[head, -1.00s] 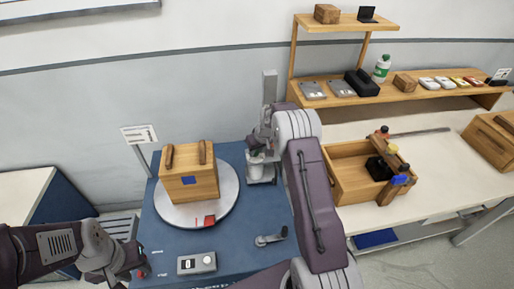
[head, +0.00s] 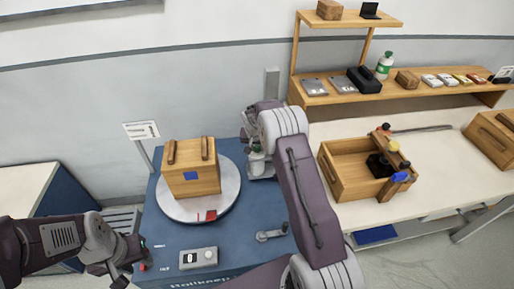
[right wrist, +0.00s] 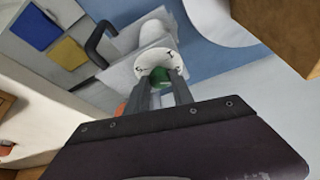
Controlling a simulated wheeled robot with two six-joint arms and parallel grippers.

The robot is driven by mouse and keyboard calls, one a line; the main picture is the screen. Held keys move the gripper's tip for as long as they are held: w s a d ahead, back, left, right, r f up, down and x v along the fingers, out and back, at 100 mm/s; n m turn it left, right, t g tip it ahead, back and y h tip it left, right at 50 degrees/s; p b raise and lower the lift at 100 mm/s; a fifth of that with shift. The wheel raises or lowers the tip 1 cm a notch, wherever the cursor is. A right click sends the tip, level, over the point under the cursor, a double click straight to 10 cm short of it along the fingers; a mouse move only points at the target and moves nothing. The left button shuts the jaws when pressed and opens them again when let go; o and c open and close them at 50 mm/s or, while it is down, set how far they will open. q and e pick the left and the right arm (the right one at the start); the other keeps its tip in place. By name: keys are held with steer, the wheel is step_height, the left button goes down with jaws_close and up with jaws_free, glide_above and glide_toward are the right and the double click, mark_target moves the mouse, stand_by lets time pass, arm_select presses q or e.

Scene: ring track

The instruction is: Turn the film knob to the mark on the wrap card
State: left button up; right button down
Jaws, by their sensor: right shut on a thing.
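The film knob (right wrist: 160,88) shows green between the fingers of my right gripper (right wrist: 161,92) in the right wrist view. A white round dial with small dark marks (right wrist: 158,57) lies just beyond it. In the head view my right gripper (head: 257,147) is at the film carriage (head: 261,167) behind the turntable, shut on the knob, which is mostly hidden there. A white card (head: 142,131), probably the wrap card, stands on a post at the back left; its print is too small to read. My left gripper (head: 140,257) is beside a red button (head: 143,267); its jaws are unclear.
A wooden crate (head: 204,180) sits on the round turntable (head: 223,200), with a red mark at its front. A control box (head: 198,258) and a crank (head: 272,235) are on the blue base. A wooden tray (head: 345,180) with tools is on the bench at right.

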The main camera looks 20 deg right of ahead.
stand_by(0.4)
steer(key=c, duration=1.1)
jaws_free()
steer(key=shift+r, duration=0.1)
steer(key=v, duration=0.8)
steer(key=shift+a+r, duration=0.15)
steer(key=shift+r, duration=0.2)
steer(key=shift+s, duration=0.2)
